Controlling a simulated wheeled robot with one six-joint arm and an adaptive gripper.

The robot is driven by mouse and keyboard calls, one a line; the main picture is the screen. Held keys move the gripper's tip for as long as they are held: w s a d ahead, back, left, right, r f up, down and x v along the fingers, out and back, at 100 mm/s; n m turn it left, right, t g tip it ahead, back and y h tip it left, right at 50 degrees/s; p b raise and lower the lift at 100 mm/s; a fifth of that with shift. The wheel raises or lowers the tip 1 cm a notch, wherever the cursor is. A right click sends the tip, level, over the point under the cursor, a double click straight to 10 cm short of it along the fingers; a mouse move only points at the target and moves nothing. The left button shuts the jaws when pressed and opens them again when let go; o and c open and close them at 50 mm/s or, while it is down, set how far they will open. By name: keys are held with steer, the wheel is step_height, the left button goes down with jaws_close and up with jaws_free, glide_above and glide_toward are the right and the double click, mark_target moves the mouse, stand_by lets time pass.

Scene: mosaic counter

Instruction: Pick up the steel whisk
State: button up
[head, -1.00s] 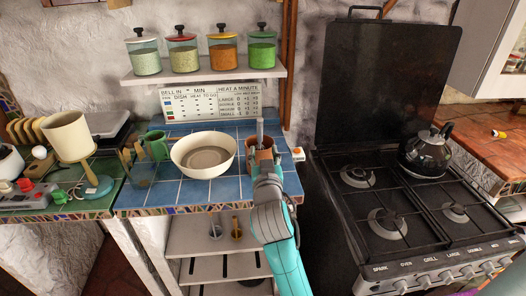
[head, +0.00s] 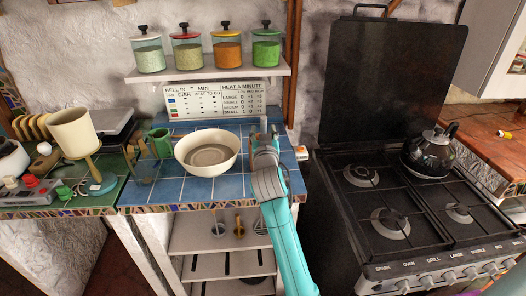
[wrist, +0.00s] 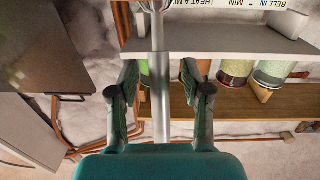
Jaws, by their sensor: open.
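A straight grey metal handle, which looks like the steel whisk's (wrist: 161,95), stands between my gripper's two fingers in the wrist view. My gripper (wrist: 160,95) is open, with a gap between each finger and the handle. In the head view my gripper (head: 265,143) is at the back right of the blue tiled counter (head: 195,190). A bit of grey handle (head: 263,125) shows just above it. My gripper and arm hide the lower part of the whisk and the terracotta pot that it stands in.
A cream bowl (head: 207,153) is just left of my gripper. A green mug (head: 159,142) is farther left. A shelf (head: 208,75) with several jars is above. A black stove (head: 400,215) is to the right. Utensils hang below the counter.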

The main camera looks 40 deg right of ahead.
jaws_close()
